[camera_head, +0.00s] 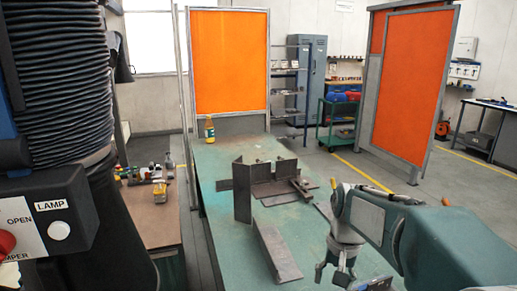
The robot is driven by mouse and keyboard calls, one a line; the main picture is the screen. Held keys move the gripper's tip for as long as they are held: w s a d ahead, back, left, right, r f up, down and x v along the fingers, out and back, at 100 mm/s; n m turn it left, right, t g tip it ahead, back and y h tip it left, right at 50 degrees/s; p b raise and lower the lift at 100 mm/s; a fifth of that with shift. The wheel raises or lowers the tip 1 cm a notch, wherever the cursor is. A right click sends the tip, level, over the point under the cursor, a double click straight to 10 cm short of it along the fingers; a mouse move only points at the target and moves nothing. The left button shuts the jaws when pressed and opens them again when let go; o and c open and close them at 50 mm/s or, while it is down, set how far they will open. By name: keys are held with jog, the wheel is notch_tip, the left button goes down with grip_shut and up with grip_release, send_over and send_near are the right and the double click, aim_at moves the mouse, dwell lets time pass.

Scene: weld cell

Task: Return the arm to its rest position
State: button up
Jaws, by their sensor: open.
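My arm comes in from the lower right, over the right part of the green welding table (222,163). My gripper (331,278) hangs down at the arm's end near the bottom edge of the view. Its fingers are apart and nothing shows between them. Several metal plates and angle pieces lie on the table left of and beyond the gripper. One long angle piece (277,253) lies just left of the gripper, apart from it. An upright angle piece (243,190) stands farther back. The gripper's lower end is close to the picture's edge.
A bottle (210,130) stands at the table's far end. Orange screens (230,60) stand behind and at the right (412,85). A brown side table (150,215) with small items is at left. A black hose and lamp control box (45,222) fill the left foreground. Floor at right is open.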

jog(key=s+r+n+t, duration=0.3)
jog(key=s+t, duration=0.3)
jog(key=s, duration=1.1)
jog(key=shift+a+r+h, duration=0.4)
jog(key=shift+r, duration=0.05)
